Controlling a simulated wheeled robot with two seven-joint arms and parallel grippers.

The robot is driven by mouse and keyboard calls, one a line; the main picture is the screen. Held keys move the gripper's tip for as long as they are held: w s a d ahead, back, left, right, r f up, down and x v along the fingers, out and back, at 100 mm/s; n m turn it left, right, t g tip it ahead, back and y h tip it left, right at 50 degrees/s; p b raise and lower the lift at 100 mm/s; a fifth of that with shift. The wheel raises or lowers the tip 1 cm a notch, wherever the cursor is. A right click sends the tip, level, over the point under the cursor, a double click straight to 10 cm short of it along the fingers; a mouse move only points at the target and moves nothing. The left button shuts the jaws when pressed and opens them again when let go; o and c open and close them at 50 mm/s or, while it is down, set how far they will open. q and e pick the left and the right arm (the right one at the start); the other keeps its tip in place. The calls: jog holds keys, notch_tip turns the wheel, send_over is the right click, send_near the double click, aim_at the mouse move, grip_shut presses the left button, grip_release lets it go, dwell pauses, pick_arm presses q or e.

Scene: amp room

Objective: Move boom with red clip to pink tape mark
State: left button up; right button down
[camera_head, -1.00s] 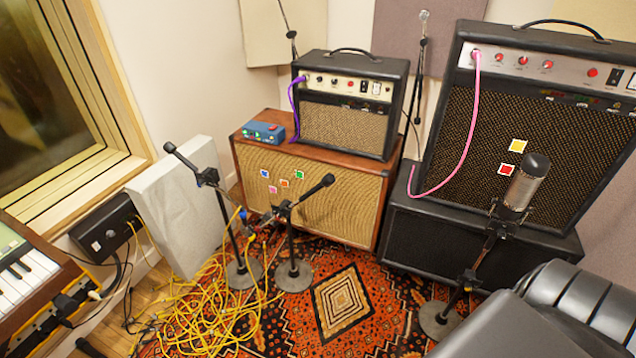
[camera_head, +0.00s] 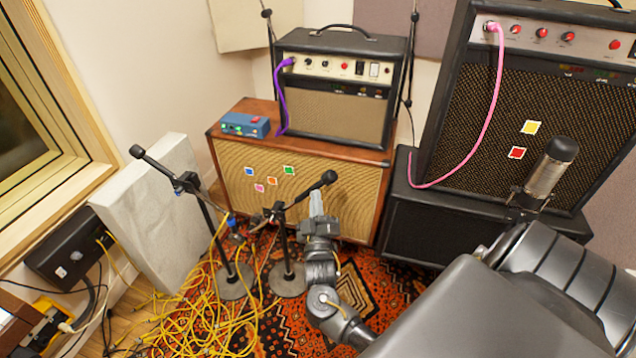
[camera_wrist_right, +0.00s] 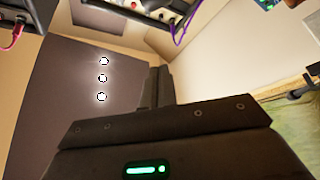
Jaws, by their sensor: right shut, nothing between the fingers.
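Two boom stands stand on the rug before the brown amp cabinet. The nearer boom (camera_head: 303,193) slopes up to the right, its black tip before the grille; a small dark, partly reddish clamp sits around its pivot, too small to tell clearly. The other boom (camera_head: 158,167) has a bluish clamp and points up-left. The pink tape mark (camera_head: 259,187) is on the cabinet grille, left of the nearer boom's tip. My left gripper is out of view.
Blue, orange and green tape marks surround the pink one on the cabinet (camera_head: 345,200). Yellow cables (camera_head: 205,315) lie tangled around the stand bases. A microphone (camera_head: 550,170) stands right, before the large black amp (camera_head: 460,130). A pale panel (camera_head: 150,220) leans left.

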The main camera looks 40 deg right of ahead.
aim_at(324, 178)
jog(key=w+d, duration=0.3)
jog(key=d, duration=0.2)
jog(key=w+d+p, duration=0.1)
jog(key=w+d, duration=0.1)
jog(key=shift+w+d, duration=0.25)
jog(key=shift+w, duration=0.1)
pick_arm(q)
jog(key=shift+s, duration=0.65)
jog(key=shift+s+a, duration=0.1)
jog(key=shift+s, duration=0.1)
